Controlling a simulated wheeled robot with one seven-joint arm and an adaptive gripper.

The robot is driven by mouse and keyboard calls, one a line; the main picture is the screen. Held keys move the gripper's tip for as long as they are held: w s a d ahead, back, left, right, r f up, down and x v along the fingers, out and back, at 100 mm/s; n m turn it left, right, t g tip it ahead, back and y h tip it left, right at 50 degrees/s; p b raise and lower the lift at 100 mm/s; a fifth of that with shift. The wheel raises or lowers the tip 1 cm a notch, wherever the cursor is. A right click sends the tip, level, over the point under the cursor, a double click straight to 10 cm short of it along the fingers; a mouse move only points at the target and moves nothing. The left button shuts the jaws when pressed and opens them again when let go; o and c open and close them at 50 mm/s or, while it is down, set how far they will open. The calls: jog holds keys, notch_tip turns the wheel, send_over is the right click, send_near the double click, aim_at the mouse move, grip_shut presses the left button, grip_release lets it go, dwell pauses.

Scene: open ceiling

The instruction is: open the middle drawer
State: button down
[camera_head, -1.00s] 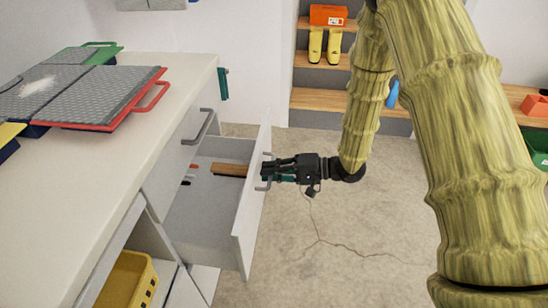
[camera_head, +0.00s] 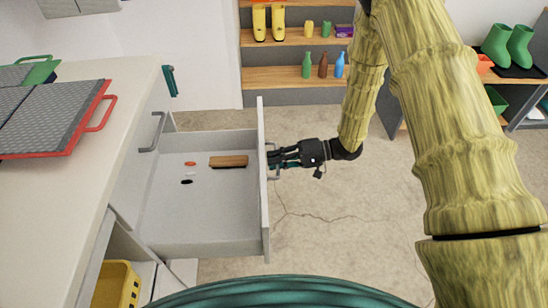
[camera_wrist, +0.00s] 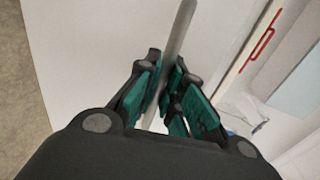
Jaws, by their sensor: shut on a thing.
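A white drawer (camera_head: 200,236) stands pulled well out of the white cabinet at the left in the head view. A brown block (camera_head: 229,161) and a few small flat items lie in it. My gripper (camera_head: 272,159) is at the outer side of the drawer's front panel (camera_head: 263,205). In the wrist view my gripper (camera_wrist: 168,98) has its teal finger pads closed around the grey bar handle (camera_wrist: 180,32). Another drawer front with a grey handle (camera_head: 157,133) is shut beside the open one.
A yellow crate (camera_head: 116,284) sits low in the cabinet. Shelves with bottles (camera_head: 323,65) stand at the back. The floor right of the drawer is clear.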

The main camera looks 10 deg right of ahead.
jog(key=shift+f, duration=0.1)
jog(key=c, duration=1.5)
grip_release()
jog(key=shift+c, duration=0.2)
jog(key=shift+d, duration=0.1)
jog(key=v, duration=1.2)
